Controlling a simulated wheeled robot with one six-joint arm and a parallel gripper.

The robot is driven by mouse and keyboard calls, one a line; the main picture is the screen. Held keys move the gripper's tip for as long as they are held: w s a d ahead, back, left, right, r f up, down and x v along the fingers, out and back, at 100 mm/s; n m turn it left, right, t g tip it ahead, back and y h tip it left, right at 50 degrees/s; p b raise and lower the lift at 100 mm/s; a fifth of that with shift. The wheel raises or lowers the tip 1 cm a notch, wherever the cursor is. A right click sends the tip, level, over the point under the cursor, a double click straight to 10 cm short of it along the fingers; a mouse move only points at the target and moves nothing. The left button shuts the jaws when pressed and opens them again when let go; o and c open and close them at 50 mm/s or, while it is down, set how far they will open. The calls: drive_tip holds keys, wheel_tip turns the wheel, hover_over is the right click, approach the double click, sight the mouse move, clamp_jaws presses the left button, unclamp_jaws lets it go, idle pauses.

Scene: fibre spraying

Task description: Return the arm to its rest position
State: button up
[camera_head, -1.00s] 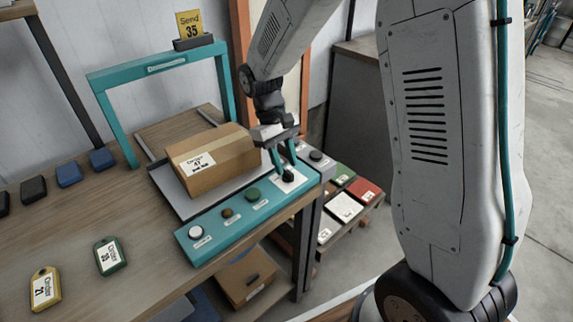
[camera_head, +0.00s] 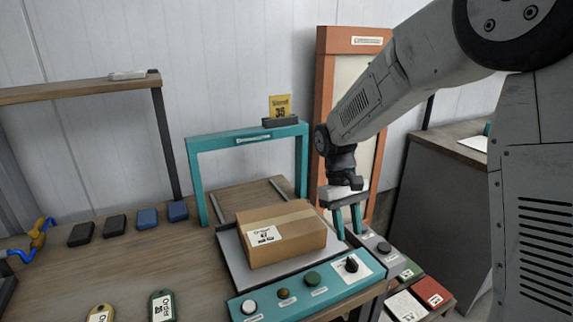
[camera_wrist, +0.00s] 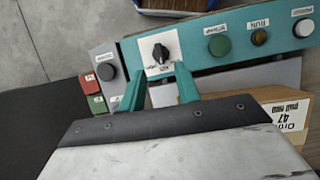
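My gripper (camera_head: 349,234) hangs at the end of my arm, fingers pointing down. Its two teal fingers are apart with nothing between them. It is above and behind the black rotary knob (camera_head: 351,265) on the teal control panel (camera_head: 335,283), apart from it, and right of the carton (camera_head: 281,233). In the wrist view, the gripper (camera_wrist: 159,70) shows the open gap, with the knob (camera_wrist: 160,53) just beyond the fingertips. The panel also carries a green button (camera_head: 312,279), an amber button (camera_head: 283,294) and a white button (camera_head: 249,307).
A teal frame (camera_head: 193,180) spans the workbench behind the carton, with a yellow sign (camera_head: 280,106) on top. A grey box with a black button (camera_head: 383,248) sits right of the panel. An orange-framed panel (camera_head: 327,88) stands behind my arm. Tags (camera_head: 162,305) lie front left.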

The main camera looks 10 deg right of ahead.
drive_tip(key=s+d+r+m+t, duration=0.1)
drive_tip(key=s+r, duration=0.3)
drive_tip(key=s, duration=0.4)
drive_tip(key=s+d+r+m+t+y, duration=0.1)
drive_tip(key=s+d+r+t, duration=0.1)
drive_tip(key=s, duration=0.7)
drive_tip(key=s+d+r+m+t, duration=0.1)
drive_tip(key=s+r+t, duration=0.1)
drive_tip(key=s+r, duration=0.3)
drive_tip(key=s, duration=0.3)
drive_tip(key=shift+s+d+r+t, duration=0.2)
drive_tip(key=shift+s+r+t, duration=0.05)
drive_tip(key=shift+r+t, duration=0.15)
